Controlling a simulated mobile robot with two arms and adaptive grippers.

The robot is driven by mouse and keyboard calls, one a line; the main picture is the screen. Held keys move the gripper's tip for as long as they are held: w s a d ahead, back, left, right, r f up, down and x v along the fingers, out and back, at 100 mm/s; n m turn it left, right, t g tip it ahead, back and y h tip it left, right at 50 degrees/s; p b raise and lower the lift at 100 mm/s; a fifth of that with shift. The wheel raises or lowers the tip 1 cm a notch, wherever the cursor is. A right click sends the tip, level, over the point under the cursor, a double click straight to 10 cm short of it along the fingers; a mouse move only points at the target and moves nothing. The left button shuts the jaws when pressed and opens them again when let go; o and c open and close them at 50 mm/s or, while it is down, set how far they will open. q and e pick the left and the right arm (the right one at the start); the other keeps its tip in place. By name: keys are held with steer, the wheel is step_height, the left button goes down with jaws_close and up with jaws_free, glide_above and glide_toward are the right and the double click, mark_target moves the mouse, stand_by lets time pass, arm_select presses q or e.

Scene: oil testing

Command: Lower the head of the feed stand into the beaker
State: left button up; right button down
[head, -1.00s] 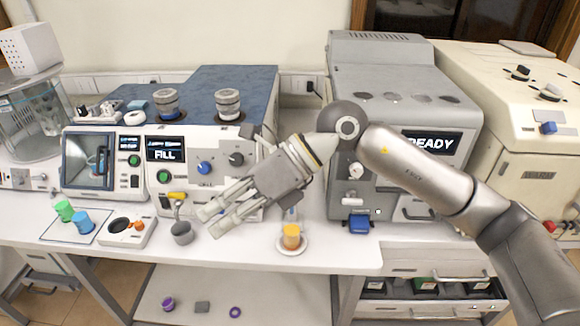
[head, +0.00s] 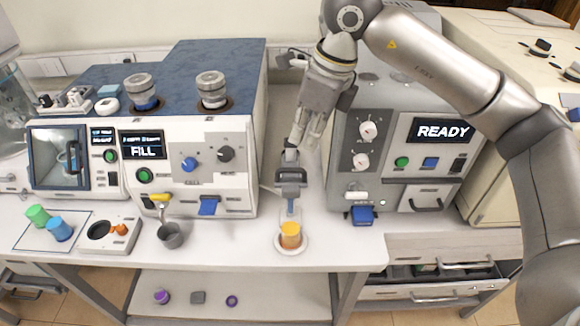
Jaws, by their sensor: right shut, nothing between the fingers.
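The feed stand (head: 291,178) has a dark grey head with a blue stem pointing down, and stands in the middle of the bench. Under it, the small clear beaker (head: 290,236) with orange liquid rests on a round white base. The blue stem's tip is at the beaker's upper part; I cannot tell how far inside it is. My right gripper (head: 302,143) comes down from above, shut and empty, with its fingertips just above the stand's head. Whether they touch it is unclear. My left gripper is not in view.
A white unit with a FILL display (head: 142,144) stands left of the stand, and a grey unit with a READY display (head: 443,131) stands close on the right. A grey cup (head: 170,236) and green and blue cups (head: 59,229) are at the left. The front bench edge is clear.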

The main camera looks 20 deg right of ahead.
mark_target(293, 169)
steer(key=b+x, duration=0.3)
steer(key=x, duration=0.3)
steer(key=shift+f, duration=0.2)
steer(key=shift+w+a+f, duration=0.15)
steer(key=shift+w+f, duration=0.05)
steer(key=shift+f, duration=0.15)
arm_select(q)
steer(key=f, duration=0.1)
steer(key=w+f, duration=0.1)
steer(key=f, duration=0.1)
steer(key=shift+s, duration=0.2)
